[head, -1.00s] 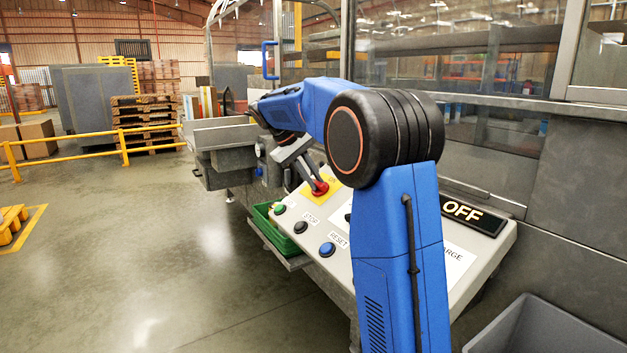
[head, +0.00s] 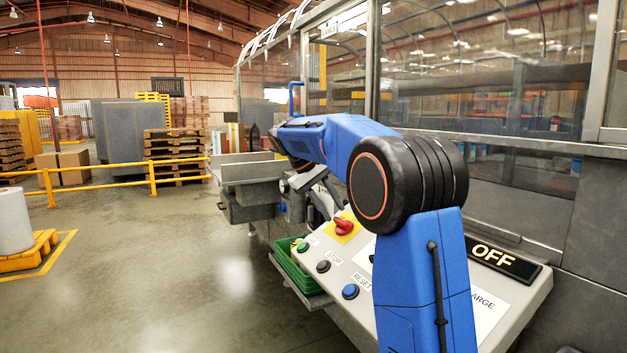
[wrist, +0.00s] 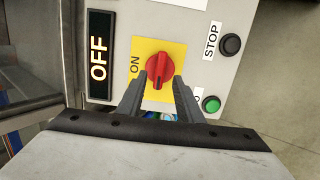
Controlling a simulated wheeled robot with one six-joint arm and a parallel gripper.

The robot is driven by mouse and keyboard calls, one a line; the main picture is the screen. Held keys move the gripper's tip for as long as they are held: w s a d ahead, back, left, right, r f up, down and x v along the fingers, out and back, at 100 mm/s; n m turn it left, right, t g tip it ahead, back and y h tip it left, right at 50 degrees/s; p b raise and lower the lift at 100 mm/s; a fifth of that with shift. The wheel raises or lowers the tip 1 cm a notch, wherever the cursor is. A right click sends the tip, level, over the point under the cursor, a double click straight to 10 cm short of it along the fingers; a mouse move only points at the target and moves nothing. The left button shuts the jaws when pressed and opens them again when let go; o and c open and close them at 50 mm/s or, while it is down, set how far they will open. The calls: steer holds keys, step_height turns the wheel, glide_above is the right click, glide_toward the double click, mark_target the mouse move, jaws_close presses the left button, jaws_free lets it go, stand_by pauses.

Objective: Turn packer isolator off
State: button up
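The isolator is a red rotary knob (head: 344,226) on a yellow plate (head: 349,236), set in the sloped light-grey control panel. In the wrist view the knob (wrist: 160,76) has its grip bar lined up nearly up and down the picture, and an ON label (wrist: 135,66) is at the left of the plate. My gripper (wrist: 161,80) is open, with one finger to each side of the knob's lower part in that view. In the head view my gripper (head: 328,200) is just behind the knob and appears apart from it. A display (head: 492,258) reads OFF in lit letters.
A green button (head: 302,247), a black STOP button (head: 323,266) and a blue RESET button (head: 350,291) line the panel's front edge. A green crate (head: 296,272) sits below. Glazed machine guarding stands behind the panel. Open floor (head: 180,280) lies to the left.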

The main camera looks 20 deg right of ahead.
steer(key=v, duration=1.3)
steer(key=shift+r, duration=0.15)
steer(key=shift+a, duration=0.15)
